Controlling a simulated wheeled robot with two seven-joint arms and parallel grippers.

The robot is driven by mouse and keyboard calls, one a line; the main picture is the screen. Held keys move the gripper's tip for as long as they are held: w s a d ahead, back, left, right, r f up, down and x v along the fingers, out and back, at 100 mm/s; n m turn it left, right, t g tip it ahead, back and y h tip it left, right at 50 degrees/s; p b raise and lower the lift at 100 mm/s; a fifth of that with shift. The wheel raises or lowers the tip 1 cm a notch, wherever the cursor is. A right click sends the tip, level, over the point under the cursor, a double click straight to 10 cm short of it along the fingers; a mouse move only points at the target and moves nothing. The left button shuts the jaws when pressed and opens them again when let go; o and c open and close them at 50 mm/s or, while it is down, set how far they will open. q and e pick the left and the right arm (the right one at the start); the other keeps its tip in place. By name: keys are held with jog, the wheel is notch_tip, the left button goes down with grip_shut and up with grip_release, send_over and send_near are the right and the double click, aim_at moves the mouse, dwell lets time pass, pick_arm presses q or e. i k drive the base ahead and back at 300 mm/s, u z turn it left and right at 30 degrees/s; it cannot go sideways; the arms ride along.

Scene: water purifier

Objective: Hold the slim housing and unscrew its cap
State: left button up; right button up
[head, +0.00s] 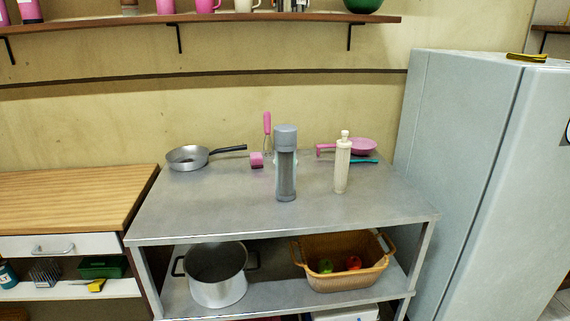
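Two upright cylinders stand on the grey metal table (220,205). The thicker one is a dark grey housing (286,176) with a wide grey cap (285,137) on top. To its right, apart from it, stands a slimmer cream-white cylinder (341,170) with a narrow stepped top (344,138). I cannot tell for sure which of the two is the slim housing. Neither of my grippers is in the head view, and nothing touches either cylinder.
A pan (188,158) sits at the table's back left. Pink utensils (362,146) lie behind the cylinders. The table's front is clear. Below are a pot (217,275) and a brown basket (340,265). A fridge (480,180) stands right, a wooden counter (70,195) left.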

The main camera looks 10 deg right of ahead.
aim_at(285, 157)
jog(key=k, duration=1.15)
jog(key=z, duration=1)
jog(key=i, duration=1.3)
jog(key=u, duration=0.35)
jog(key=i, duration=1.1)
jog(key=u, duration=1.15)
jog(key=i, duration=0.2)
